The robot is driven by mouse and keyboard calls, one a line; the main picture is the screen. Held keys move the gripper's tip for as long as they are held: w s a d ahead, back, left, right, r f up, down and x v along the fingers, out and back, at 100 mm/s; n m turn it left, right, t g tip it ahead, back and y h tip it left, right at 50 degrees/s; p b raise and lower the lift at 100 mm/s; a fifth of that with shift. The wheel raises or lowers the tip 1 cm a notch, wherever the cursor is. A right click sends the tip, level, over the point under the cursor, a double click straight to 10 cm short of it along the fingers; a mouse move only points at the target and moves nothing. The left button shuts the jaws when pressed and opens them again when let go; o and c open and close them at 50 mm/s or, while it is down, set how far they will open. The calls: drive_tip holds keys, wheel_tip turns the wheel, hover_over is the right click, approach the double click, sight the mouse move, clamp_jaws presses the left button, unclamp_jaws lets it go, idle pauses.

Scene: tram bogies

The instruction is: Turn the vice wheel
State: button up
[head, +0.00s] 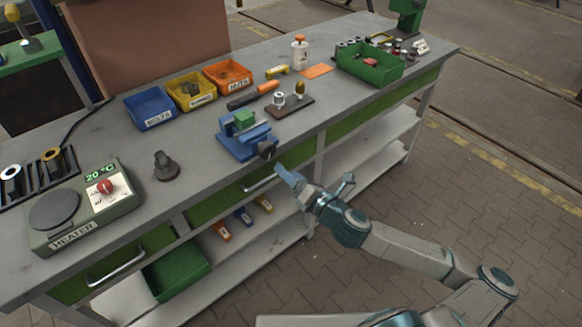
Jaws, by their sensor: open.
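The blue vice (240,146) sits near the front edge of the grey workbench (205,180). A green block (244,119) shows between its jaws. The vice's dark wheel (266,149) faces the front edge, toward my arm. My gripper (312,182) is open and empty in front of the bench, to the right of the wheel and a little lower in the picture. It is apart from the wheel. One finger reaches left, toward the drawer handle below the vice; I cannot tell whether it touches anything.
Blue, yellow and orange bins (190,90) stand behind the vice. An orange-handled tool (254,95) and a small dark stand (290,106) are beside it. A heater (80,210) is at left, a green crate (370,64) at right. Drawer handles (262,183) jut from the front.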

drive_tip(key=v, duration=0.3)
drive_tip(key=shift+w+d, duration=0.15)
idle(0.3)
drive_tip(key=shift+f, duration=0.1)
